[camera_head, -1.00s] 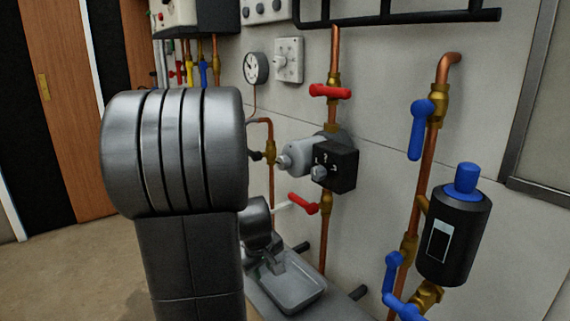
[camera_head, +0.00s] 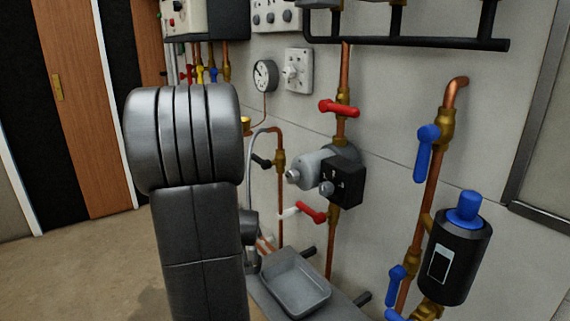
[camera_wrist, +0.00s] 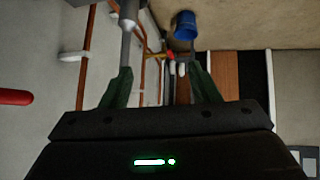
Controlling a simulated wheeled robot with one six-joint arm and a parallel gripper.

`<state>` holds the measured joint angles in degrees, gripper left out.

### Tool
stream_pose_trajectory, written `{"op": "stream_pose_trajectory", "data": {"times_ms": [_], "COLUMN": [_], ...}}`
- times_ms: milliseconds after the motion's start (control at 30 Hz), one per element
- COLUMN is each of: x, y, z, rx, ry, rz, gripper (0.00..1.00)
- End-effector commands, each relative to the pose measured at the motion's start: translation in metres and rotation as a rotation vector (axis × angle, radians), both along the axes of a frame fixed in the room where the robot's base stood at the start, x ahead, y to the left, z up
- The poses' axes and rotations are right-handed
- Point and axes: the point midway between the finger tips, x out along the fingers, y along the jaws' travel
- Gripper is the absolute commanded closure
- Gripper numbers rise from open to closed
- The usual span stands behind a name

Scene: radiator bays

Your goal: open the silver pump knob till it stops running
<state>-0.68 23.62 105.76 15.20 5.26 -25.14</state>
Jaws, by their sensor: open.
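The pump (camera_head: 313,166) is on the copper pipe in the middle of the head view, with a silver body and a black box (camera_head: 347,183) on its front. A small silver knob (camera_head: 326,188) sticks out of the box, and a silver end cap is to its left. My gripper (camera_wrist: 162,75) shows in the wrist view with its two dark green fingers apart and nothing clearly between them. My own arm hides it in the head view. A grey cylindrical part beyond the left finger cannot be identified for certain.
A red lever (camera_head: 339,108) is above the pump and another red lever (camera_head: 313,213) below it. A grey tray (camera_head: 297,284) lies beneath. Blue-handled valves and a black canister (camera_head: 456,256) stand right. The wrist view shows a blue bucket (camera_wrist: 185,25) and red handle (camera_wrist: 15,97).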

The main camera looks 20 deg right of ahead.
Motion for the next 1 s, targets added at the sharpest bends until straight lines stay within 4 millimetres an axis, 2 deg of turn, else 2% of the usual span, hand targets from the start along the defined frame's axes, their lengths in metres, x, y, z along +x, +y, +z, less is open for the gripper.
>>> {"op": "stream_pose_trajectory", "data": {"times_ms": [33,200,333,433,567,700,900,1000], "x": [0.013,0.043,0.052,0.049,0.032,-0.001,-0.053,-0.07], "y": [0.009,0.019,0.016,0.01,0.0,-0.007,-0.006,-0.003], "z": [0.022,0.066,0.096,0.117,0.14,0.162,0.182,0.187], "rx": [0.028,0.098,0.111,0.095,0.039,-0.067,-0.241,-0.3], "ry": [-0.067,-0.297,-0.446,-0.543,-0.646,-0.722,-0.768,-0.773], "rz": [-0.033,-0.201,-0.364,-0.505,-0.703,-0.919,-1.157,-1.22], "gripper": [0.45,0.45,0.45,0.45,0.45,0.45,0.45,0.45]}}
